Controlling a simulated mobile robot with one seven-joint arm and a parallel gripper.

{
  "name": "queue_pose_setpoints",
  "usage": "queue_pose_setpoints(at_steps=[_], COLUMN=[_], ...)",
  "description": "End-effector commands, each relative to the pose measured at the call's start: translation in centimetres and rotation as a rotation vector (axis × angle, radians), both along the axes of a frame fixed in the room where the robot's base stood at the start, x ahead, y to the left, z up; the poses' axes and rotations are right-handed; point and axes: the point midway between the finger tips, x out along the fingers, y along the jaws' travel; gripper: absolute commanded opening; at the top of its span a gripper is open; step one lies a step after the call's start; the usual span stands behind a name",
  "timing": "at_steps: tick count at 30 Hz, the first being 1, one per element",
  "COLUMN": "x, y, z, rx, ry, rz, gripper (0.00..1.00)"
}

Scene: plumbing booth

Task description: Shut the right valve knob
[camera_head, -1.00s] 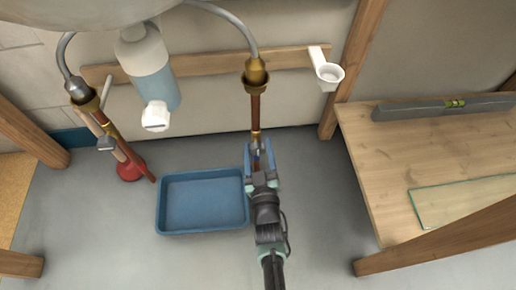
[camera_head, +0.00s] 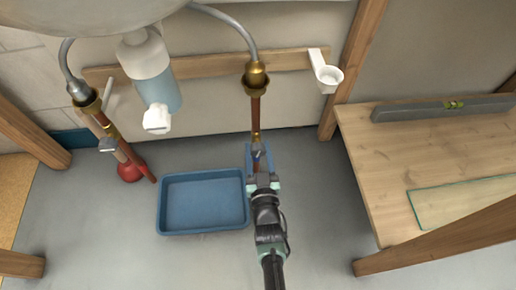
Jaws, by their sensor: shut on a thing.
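The right copper pipe (camera_head: 256,112) rises against the wall to a brass fitting (camera_head: 256,76) with a grey hose. My gripper (camera_head: 259,156) is at the lower part of this pipe, its blue fingers on both sides of the right valve knob (camera_head: 257,153). The gripper is shut on the knob, which is mostly hidden between the fingers; I cannot tell its exact angle.
A blue tray (camera_head: 203,231) lies on the floor left of my gripper. A bottle (camera_head: 150,75) hangs under the basin. A wooden bench (camera_head: 390,150) stands right. Floor between tray and bench is open.

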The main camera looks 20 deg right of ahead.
Motion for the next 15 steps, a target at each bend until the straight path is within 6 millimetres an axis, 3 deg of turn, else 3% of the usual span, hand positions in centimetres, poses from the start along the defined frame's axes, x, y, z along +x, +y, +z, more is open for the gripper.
queue_pose_setpoints(at_steps=[15], x=[-0.03], y=[0.06], z=[0.00], rx=[0.473], ry=[-0.135], rz=[0.000], gripper=[0.00])
